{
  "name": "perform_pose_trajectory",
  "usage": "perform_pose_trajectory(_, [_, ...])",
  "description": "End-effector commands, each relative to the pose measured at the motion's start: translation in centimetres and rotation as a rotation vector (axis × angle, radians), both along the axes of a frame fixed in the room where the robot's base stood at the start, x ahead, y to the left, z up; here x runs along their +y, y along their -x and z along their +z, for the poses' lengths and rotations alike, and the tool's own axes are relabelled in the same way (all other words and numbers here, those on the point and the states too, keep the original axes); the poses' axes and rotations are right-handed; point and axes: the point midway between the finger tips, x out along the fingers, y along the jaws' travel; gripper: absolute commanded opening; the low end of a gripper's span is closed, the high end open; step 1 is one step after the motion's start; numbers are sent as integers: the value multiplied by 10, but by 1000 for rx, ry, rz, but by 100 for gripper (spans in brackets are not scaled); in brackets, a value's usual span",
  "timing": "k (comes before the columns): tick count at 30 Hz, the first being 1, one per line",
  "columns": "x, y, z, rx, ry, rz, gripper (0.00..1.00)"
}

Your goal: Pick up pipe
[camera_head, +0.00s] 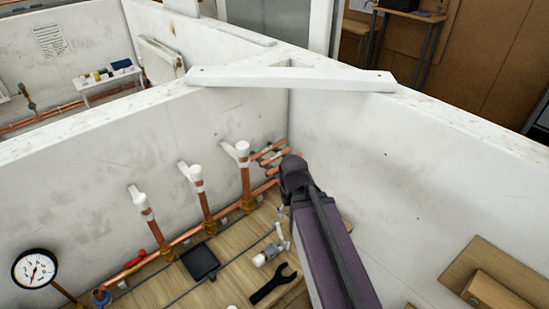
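Several copper pipes show in the head view. Three upright copper pipes (205,208) with white fittings on top stand along the left bay wall. A long copper pipe (190,234) runs low along that wall. Several short copper pipe ends (270,154) show in the corner, partly hidden by my arm; I cannot tell whether any is loose. My arm reaches from the bottom edge toward the corner. Small grey parts beside its end seem to be my gripper (282,236), above the wooden bench. Its fingers are too small and covered to read, and no pipe is visibly held.
The wooden bench (222,262) carries a black pad (200,262), a dark open-ended wrench (273,284), a white-and-grey fitting (267,256) and a red-handled tool (135,259). A pressure gauge (35,269) stands at left. White bay walls and a corner brace (290,77) enclose the space.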

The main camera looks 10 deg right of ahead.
Motion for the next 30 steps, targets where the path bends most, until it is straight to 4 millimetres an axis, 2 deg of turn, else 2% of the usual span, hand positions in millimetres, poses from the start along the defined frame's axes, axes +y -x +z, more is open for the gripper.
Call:
perform_pose_trajectory(8, [0, -35, 14, 0, 0, 231, 70])
perform_pose_trajectory(30, [2, -169, 63, 1, 0, 1282, 70])
